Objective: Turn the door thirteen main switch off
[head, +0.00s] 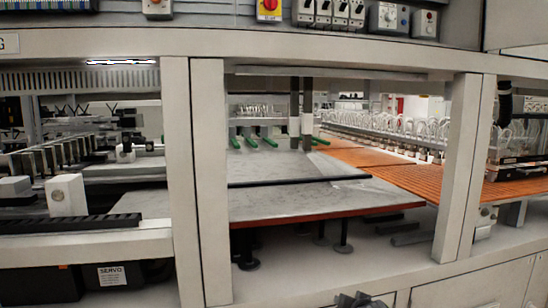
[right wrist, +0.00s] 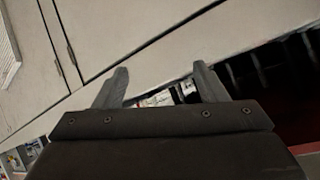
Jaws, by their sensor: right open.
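A red rotary switch on a yellow plate (head: 269,8) sits at the top edge of the head view, on the panel above the machine opening. The top edge cuts it off, and no door number can be read on it. My right gripper (right wrist: 161,82) is open and empty in the right wrist view, with its two grey fingers apart before pale cabinet panels. A dark part of it shows at the bottom edge of the head view (head: 360,300), far below the switch. My left gripper is not in view.
A row of grey breakers (head: 328,13) and a grey control box (head: 388,17) sit right of the switch. Pale upright posts (head: 210,180) frame the opening. A box labelled SERVO (head: 112,274) is at lower left.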

